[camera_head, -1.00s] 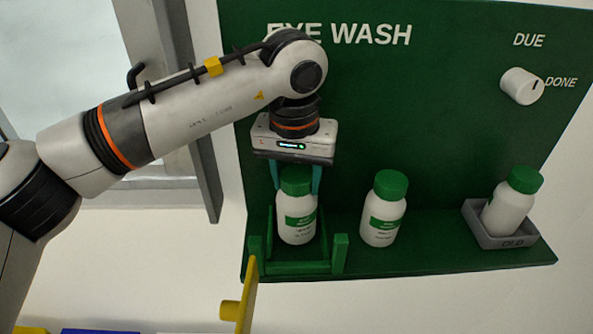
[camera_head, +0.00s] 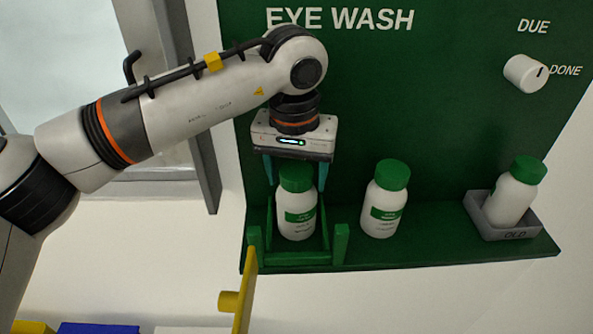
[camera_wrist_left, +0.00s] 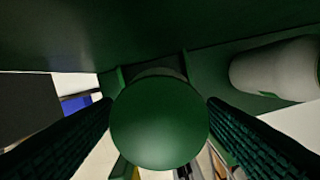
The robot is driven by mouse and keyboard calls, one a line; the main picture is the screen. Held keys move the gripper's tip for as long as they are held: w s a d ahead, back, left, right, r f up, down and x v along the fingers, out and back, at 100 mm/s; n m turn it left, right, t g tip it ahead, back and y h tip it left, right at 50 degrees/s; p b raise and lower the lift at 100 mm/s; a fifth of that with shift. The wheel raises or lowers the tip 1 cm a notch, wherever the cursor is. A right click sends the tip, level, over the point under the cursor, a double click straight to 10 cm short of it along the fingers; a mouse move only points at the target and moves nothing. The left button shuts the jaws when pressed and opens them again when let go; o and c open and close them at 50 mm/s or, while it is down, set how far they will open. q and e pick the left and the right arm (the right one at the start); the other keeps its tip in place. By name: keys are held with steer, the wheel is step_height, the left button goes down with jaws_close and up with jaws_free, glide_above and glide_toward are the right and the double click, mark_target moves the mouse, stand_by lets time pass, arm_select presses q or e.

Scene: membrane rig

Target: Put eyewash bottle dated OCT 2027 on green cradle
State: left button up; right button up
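A white eyewash bottle with a green cap (camera_head: 297,217) stands upright in the green cradle (camera_head: 341,244) at the left of the shelf. My left gripper (camera_head: 295,178) is above it, pointing down, its fingers open on either side of the cap with gaps showing. In the left wrist view the round green cap (camera_wrist_left: 160,122) lies between the two fingers. A second white bottle (camera_head: 383,213) stands upright on the shelf to the right. A third bottle (camera_head: 512,200) leans in a grey tray marked OLD (camera_head: 517,235). The dates on the labels are too small to read. My right gripper is not in view.
The green EYE WASH board (camera_head: 430,100) rises behind the shelf. A white knob (camera_head: 525,73) by DUE and DONE is at upper right. A yellow panel with a knob (camera_head: 244,290) stands in front of the cradle's left side. Shelf room is free between the second bottle and tray.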

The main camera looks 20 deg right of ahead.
arm_select(q)
steer(key=shift+o, duration=0.4)
steer(key=shift+r, duration=0.25)
step_height(320, 180, up, 11)
steer(key=s+b, duration=0.1)
steer(key=b, duration=0.1)
steer(key=shift+s+a+r, duration=0.15)
steer(key=shift+a+r, duration=0.05)
steer(key=shift+a, duration=0.2)
